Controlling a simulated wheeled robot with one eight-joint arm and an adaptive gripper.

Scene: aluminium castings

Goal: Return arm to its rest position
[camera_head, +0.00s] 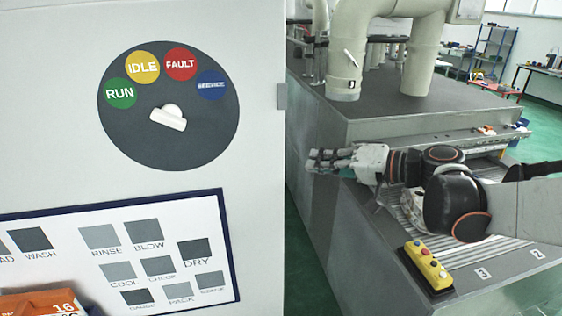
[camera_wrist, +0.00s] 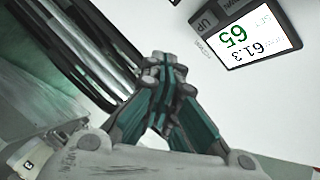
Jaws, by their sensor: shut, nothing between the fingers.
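My gripper (camera_head: 318,160) is at the end of my arm, which reaches in from the right in the head view. It points left, close to the edge of the white panel. In the wrist view my gripper (camera_wrist: 166,72) shows its teal fingers with their tips together and nothing between them. The arm is stretched over the grey machine bench (camera_head: 375,128) and does not appear to touch it, though the exact gap is hard to tell.
A white panel (camera_head: 60,80) with a dial (camera_head: 168,117) and a label board (camera_head: 130,255) fills the left. A yellow button box (camera_head: 427,265) sits on the bench below my arm. A display reading 65 and 61.3 (camera_wrist: 248,38) shows in the wrist view. Large pipes (camera_head: 345,50) stand behind.

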